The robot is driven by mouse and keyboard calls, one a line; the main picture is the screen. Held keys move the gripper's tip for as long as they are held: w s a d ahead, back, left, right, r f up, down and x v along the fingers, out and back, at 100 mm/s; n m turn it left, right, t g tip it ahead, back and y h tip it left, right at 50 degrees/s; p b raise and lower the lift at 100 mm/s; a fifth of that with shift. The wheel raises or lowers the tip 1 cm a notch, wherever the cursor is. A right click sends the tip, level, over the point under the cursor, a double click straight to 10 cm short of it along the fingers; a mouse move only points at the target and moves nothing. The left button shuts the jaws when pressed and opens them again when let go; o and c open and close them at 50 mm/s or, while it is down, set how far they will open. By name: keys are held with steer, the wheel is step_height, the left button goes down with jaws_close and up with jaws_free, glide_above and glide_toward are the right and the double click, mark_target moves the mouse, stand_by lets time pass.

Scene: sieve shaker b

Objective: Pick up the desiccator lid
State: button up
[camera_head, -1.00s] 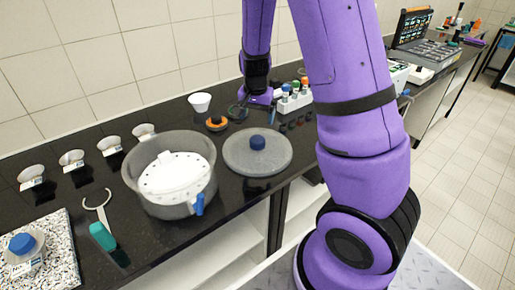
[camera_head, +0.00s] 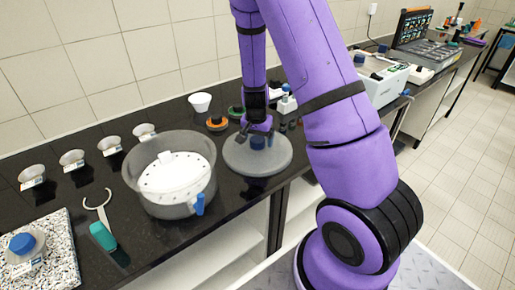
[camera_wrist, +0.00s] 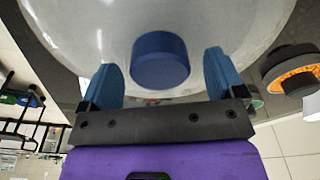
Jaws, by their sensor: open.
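The desiccator lid (camera_head: 277,160) is a round, grey, translucent disc lying on the dark bench, right of the desiccator bowl. Its blue knob (camera_wrist: 160,60) shows in the middle of the wrist view, and in the head view (camera_head: 258,143) it is partly behind my gripper. My gripper (camera_wrist: 163,78) is open, with one blue finger on each side of the knob and gaps between fingers and knob. In the head view my gripper (camera_head: 257,133) is over the lid. The desiccator bowl (camera_head: 143,187) stands open with a white perforated plate (camera_head: 180,180) inside.
Several small labelled bowls (camera_head: 72,160) stand along the wall. A white cup (camera_head: 200,102) and an orange-and-black ring item (camera_head: 217,123) are behind the lid. A teal-handled tool (camera_head: 103,236) lies at front left, beside a speckled slab (camera_head: 58,258). The bench's front edge is close to the lid.

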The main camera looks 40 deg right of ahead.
mark_target(258, 139)
steer(key=shift+f, duration=0.4)
steer(key=c, duration=1.3)
steer(key=shift+o, duration=0.2)
steer(key=shift+r, duration=5.05)
